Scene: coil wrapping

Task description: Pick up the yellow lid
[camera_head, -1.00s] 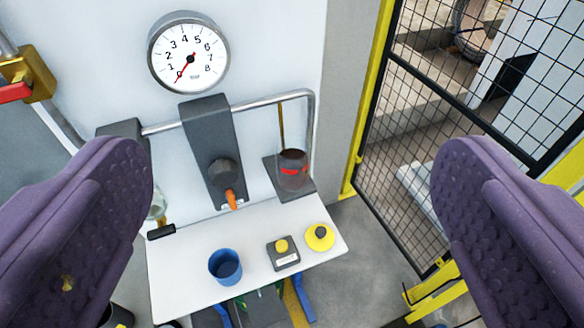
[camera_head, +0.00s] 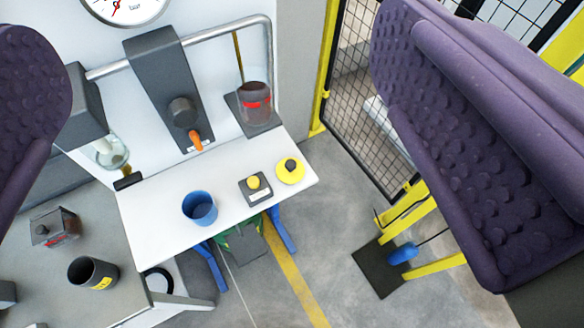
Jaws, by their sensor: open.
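The yellow lid (camera_head: 290,176) is a flat yellow disc with a dark knob at its centre. It lies on the right part of the white table (camera_head: 150,220), near its right edge. My gripper (camera_head: 225,170) is open, with one purple ridged finger at the far left and the other at the right of the view. Nothing is between the fingers up close. The lid lies beyond them, apart from both, and is fully visible.
A dark box with a yellow button (camera_head: 255,187) sits just left of the lid. A blue cup (camera_head: 200,208) stands further left. A dark jar with a red band (camera_head: 256,103) stands behind. A grey bench (camera_head: 60,275) with containers is lower left. A mesh fence (camera_head: 365,110) stands right.

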